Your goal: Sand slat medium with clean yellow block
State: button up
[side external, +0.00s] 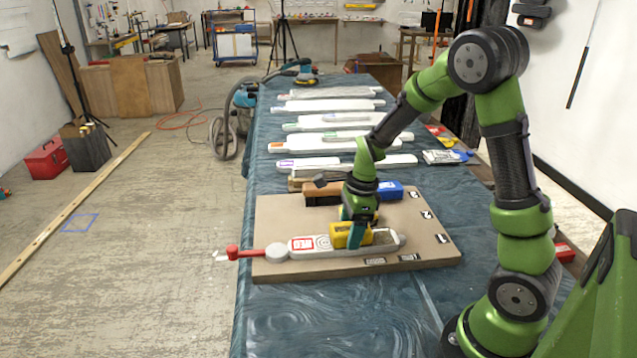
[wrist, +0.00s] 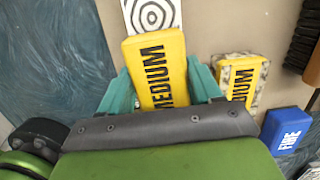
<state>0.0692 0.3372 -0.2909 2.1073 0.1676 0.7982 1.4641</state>
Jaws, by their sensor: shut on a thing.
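My gripper (wrist: 160,88) is shut on a yellow block (wrist: 155,62) lettered "MEDIUM"; the teal fingers are on its two sides and its visible face looks clean. In the side external view my gripper (side external: 354,228) holds this yellow block (side external: 342,236) low over the pale slat (side external: 318,251), seemingly resting on it. The slat has a red-framed label, concentric rings and a darker patch at its right. Its surface under the block is hidden. A second yellow "MEDIUM" block (wrist: 243,80), with speckled, dirty-looking edges, lies to the right in the wrist view.
The slat lies on a brown board (side external: 272,212) with a red-handled clamp (side external: 240,252) at its left end. A blue "FINE" block (wrist: 286,128) and a brush (side external: 322,193) lie at the board's back. More slats (side external: 330,122) lie farther along the blue-covered table.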

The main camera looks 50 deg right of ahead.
aim_at(394, 237)
jog(key=shift+w+a, duration=3.05)
jog(key=shift+a, duration=0.05)
jog(key=shift+s+d, duration=7)
notch_tip(394, 237, up, 8)
jog(key=shift+r, duration=0.1)
